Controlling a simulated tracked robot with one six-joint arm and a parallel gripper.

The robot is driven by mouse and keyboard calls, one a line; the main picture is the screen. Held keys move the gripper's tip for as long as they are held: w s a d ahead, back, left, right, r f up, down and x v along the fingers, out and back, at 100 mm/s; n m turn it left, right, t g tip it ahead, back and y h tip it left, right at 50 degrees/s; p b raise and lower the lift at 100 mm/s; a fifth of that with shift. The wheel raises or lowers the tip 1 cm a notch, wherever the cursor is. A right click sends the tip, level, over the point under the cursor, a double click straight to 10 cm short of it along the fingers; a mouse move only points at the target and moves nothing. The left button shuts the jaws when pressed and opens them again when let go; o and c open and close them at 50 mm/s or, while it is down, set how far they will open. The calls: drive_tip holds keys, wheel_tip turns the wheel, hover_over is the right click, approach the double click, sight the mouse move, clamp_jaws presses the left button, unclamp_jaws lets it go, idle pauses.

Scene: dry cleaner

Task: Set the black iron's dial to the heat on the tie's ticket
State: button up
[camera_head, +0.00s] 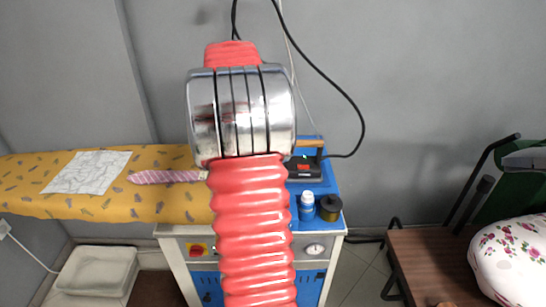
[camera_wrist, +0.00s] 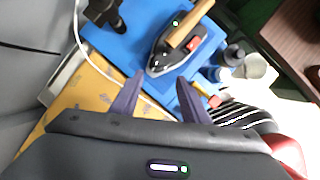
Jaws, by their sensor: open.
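The black iron (camera_head: 305,170) with a wooden handle rests on the blue top of the ironing station, partly behind my arm in the head view. In the wrist view the iron (camera_wrist: 160,62) lies beyond my fingertips, with a red part beside its handle; no dial setting is readable. My gripper (camera_wrist: 160,80) is open and empty, its two dark fingers apart. It is hidden in the head view. The pink tie (camera_head: 165,177) lies on the yellow board. A small pale patch shows at its right end, beside my arm; I cannot tell whether it is the ticket.
A pale patterned cloth (camera_head: 88,172) lies on the yellow board (camera_head: 110,207). A black cable hangs behind the iron. A brown table (camera_head: 430,262) stands at the right.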

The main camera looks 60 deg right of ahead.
drive_tip(key=shift+f, duration=0.15)
drive_tip(key=x, duration=1.3)
drive_tip(key=shift+d+f, duration=0.1)
drive_tip(key=shift+f, duration=0.15)
drive_tip(key=shift+c, duration=0.3)
